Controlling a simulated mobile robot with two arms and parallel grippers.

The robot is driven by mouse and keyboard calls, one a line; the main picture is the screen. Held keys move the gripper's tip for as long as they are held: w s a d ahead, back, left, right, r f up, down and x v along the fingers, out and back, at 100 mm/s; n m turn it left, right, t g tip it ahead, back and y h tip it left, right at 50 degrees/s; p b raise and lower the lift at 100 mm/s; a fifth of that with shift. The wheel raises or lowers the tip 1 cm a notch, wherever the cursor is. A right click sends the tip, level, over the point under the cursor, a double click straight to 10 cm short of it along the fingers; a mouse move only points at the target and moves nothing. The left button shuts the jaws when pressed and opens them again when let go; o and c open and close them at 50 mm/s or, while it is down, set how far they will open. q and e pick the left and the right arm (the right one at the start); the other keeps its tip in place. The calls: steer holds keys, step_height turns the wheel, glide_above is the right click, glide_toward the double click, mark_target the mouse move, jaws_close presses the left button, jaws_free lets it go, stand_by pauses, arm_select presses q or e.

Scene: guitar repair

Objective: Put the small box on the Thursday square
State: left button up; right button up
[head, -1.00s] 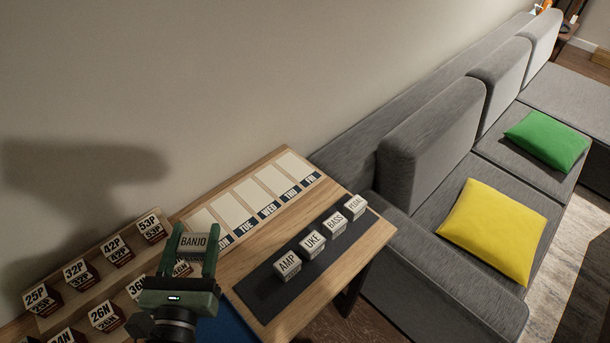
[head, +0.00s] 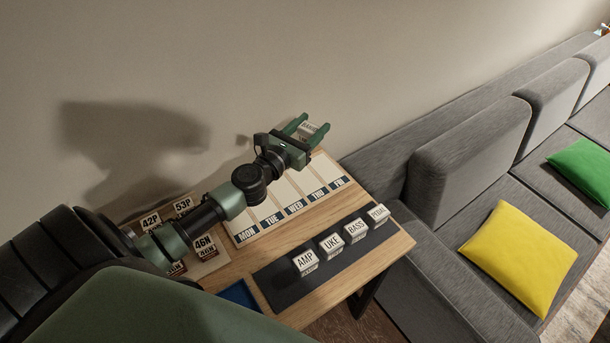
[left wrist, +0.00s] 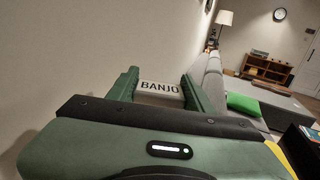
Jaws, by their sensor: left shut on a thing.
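The small white box marked BANJO (left wrist: 159,89) is between the fingers of my left gripper (head: 309,127), which is shut on it. In the head view the box (head: 308,129) is held up in front of the wall, above the far side of the weekday board. The weekday board (head: 255,221) has pale squares labelled MON, TUE, WED, THU and FRI. The Thursday square (head: 306,179) is second from the right; my gripper and forearm cover its upper part and parts of other squares. My right gripper is not in view.
Boxes AMP (head: 305,262), UKE (head: 331,245), BASS (head: 356,230) and PEDAL (head: 378,213) stand on a dark mat (head: 276,288) in front of the board. Numbered blocks (head: 206,245) and a blue tray (head: 238,295) are at the left. A grey sofa (head: 470,150) adjoins the table's right.

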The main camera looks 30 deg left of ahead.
arm_select(q)
steer(key=shift+w+a+r, duration=0.3)
steer(key=shift+a, duration=0.15)
steer(key=shift+w+a+r, duration=0.25)
steer(key=shift+a+r, duration=0.05)
steer(key=shift+a, duration=0.15)
steer(key=shift+w+a+y, duration=0.15)
steer(key=shift+a+y, duration=0.15)
steer(key=shift+a, duration=0.05)
step_height(320, 180, down, 15)
steer(key=b, duration=0.9)
steer(key=shift+r, duration=0.1)
step_height(320, 180, down, 5)
steer(key=shift+r+b, duration=0.2)
steer(key=shift+b, duration=0.85)
steer(key=shift+f, duration=0.1)
